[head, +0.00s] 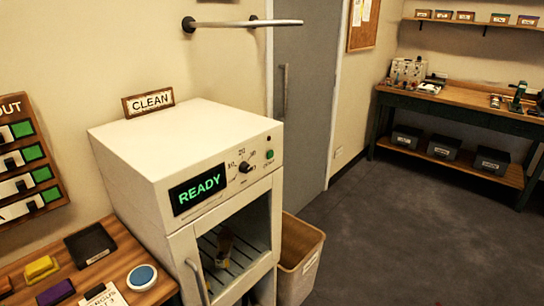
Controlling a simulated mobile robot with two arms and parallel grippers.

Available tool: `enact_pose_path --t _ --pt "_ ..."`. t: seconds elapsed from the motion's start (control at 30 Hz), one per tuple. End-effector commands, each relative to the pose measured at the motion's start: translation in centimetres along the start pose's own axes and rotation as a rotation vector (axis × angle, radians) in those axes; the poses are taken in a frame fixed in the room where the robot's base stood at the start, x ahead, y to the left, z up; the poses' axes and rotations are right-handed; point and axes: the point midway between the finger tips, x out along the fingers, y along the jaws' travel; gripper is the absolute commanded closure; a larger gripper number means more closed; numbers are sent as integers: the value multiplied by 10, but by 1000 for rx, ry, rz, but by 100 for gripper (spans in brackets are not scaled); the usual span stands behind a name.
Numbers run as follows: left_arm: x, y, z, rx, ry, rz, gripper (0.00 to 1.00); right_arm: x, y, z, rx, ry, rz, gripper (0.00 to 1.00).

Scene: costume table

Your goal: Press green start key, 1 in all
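A white cabinet machine (140,170) stands beside the wooden counter. The lit display (198,188) on its front reads READY in green. A black dial knob (245,167) with marks around it is right of the display. The small round green key (269,154) is at the right end of the same panel, with a small dark dot above it and tiny lettering below. Below the panel, a framed front with a handle (196,281) shows a wire rack and a small brownish item (224,246) inside. I cannot tell whether glass covers it. Neither gripper is in view.
A CLEAN sign (148,102) stands on the cabinet. A tan bin (298,262) is to its right. The counter at left holds a black tray (90,244), sponges and a round blue-topped item (142,277). A workbench (455,104) stands at back right. The floor between is clear.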

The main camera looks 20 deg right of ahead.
Motion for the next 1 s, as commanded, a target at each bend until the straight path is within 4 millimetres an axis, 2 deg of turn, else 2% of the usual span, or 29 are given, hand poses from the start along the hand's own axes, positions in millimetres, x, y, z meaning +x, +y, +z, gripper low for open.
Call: enact_pose_path --t 0.03,0.3,1.0 --pt "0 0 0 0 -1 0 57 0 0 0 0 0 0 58" --pt "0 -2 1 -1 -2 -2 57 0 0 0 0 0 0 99" --pt "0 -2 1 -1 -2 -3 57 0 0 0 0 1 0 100"
